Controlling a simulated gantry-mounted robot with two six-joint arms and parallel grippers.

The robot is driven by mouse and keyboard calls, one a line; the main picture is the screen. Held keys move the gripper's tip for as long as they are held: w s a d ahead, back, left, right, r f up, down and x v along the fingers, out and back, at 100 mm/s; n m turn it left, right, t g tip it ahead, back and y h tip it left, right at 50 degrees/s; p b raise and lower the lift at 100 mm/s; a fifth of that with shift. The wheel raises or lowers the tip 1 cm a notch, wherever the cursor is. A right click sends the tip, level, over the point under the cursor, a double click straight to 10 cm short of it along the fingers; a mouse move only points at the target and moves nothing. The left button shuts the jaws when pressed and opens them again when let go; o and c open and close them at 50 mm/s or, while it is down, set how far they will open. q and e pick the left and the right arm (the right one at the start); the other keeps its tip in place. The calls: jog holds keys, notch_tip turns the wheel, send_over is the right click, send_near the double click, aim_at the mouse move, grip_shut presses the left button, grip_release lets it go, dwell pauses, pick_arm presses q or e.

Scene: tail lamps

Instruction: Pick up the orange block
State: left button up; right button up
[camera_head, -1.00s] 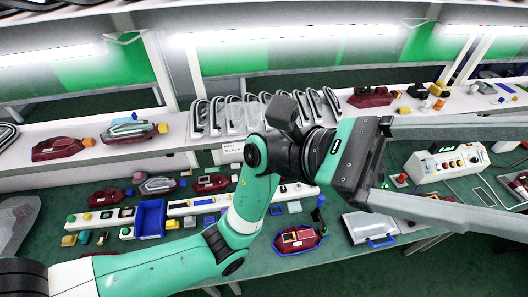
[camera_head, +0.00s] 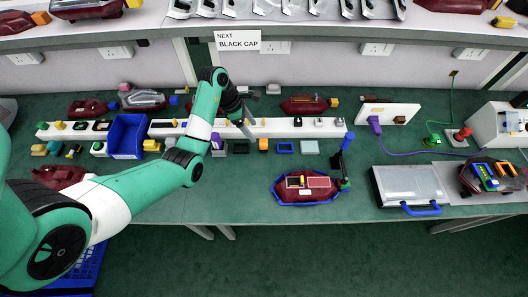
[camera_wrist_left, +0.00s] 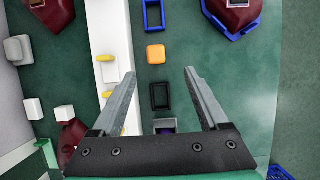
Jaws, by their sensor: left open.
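In the left wrist view the orange block (camera_wrist_left: 156,53) is a small rounded square beyond the fingertips. My left gripper (camera_head: 247,122) is above the white strip, a little behind and left of the block, and apart from it. In the wrist view my left gripper (camera_wrist_left: 160,72) is open, with nothing between its fingers. My right gripper is not in view.
The white strip (camera_head: 300,130) carries several small parts. A blue bin (camera_head: 126,137) stands to the left. The table front is mostly clear.

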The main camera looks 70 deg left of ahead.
aim_at(262, 141)
pick_arm(q)
jog(key=b+x, duration=0.3)
jog(key=x, duration=0.3)
jog(key=shift+w+r, duration=0.1)
jog(key=shift+w, duration=0.25)
jog(key=b+x, duration=0.2)
jog(key=x, duration=0.1)
jog(key=b+x, duration=0.1)
jog(key=x, duration=0.1)
jog(key=shift+a+f, duration=0.3)
jog(key=shift+f, duration=0.05)
jog(key=shift+r, duration=0.1)
grip_shut()
